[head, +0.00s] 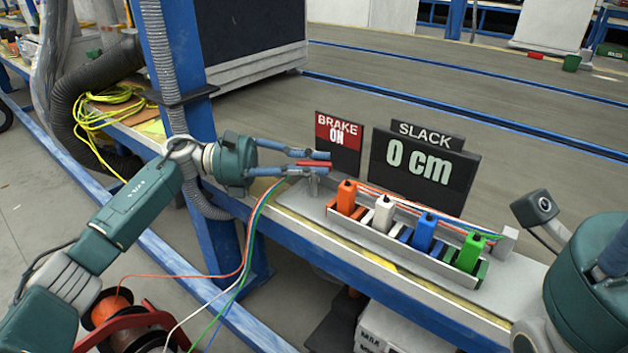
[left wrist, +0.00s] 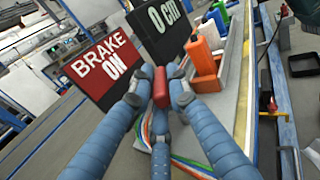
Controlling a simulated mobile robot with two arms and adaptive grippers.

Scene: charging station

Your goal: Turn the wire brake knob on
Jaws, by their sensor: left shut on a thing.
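The red brake knob (head: 314,163) is at the left end of the workbench, below the brake sign. It also shows in the left wrist view (left wrist: 159,90), between my fingers. My left gripper (head: 322,162) is shut on the red knob, with blue fingers on its sides. In the left wrist view the gripper (left wrist: 160,98) partly covers the knob's lower part and mount. The red brake sign (head: 338,138) reads "BRAKE ON", also in the left wrist view (left wrist: 101,66). My right arm is at the right edge of the head view; its gripper fingers are not visible.
The slack display (head: 425,170) reads "0 cm". A grey rack (head: 410,258) holds orange, white, blue and green clamps on the bench. Coloured wires hang off the bench toward spools (head: 108,306) at the lower left. A blue post (head: 190,75) stands behind my left arm.

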